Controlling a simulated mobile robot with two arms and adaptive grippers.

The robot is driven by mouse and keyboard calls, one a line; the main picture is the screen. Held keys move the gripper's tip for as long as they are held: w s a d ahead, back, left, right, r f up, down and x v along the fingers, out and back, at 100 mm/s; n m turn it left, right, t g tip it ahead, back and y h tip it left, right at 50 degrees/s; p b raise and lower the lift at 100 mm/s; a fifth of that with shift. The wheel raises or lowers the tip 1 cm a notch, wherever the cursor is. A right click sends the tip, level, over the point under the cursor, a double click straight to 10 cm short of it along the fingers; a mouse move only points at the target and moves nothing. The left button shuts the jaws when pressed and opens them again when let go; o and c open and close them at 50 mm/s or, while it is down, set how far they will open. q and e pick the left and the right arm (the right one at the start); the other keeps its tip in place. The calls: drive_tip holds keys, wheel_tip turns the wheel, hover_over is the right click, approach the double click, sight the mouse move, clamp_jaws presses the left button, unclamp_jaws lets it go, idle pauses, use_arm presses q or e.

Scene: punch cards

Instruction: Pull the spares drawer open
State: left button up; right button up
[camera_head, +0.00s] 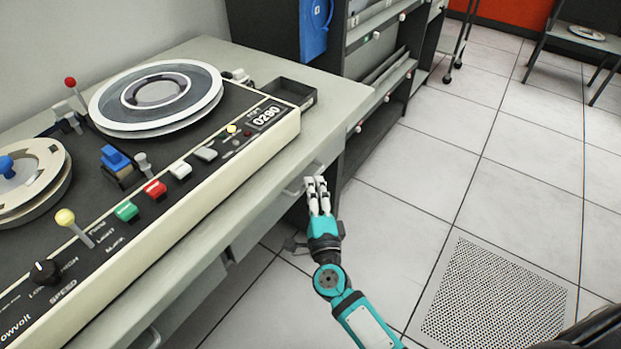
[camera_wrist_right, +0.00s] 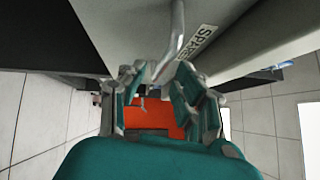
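The spares drawer is a grey front under the tabletop's right end (camera_head: 290,203), and it looks flush in its frame. Its pale bar handle (camera_head: 293,190) sticks out just left of my right gripper's fingertips. In the right wrist view the handle (camera_wrist_right: 178,35) runs down toward the gap between the fingers, beside a label (camera_wrist_right: 190,48) that begins "SPA". My right gripper (camera_head: 317,181) is open at the drawer front, and its fingers stand apart in the wrist view (camera_wrist_right: 165,75). I cannot tell whether either finger touches the handle. My left gripper is out of view.
A tape deck (camera_head: 200,195) with reels and coloured switches sits on the grey table (camera_head: 240,215). A shelf unit (camera_head: 375,95) stands beyond the table's right end.

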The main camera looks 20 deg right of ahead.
drive_tip(key=shift+w+d+r, duration=0.15)
drive_tip(key=shift+w, duration=0.75)
drive_tip(key=shift+w+d+r, duration=0.1)
drive_tip(key=shift+w, duration=0.8)
clamp_jaws()
drive_tip(key=shift+s+f, duration=0.1)
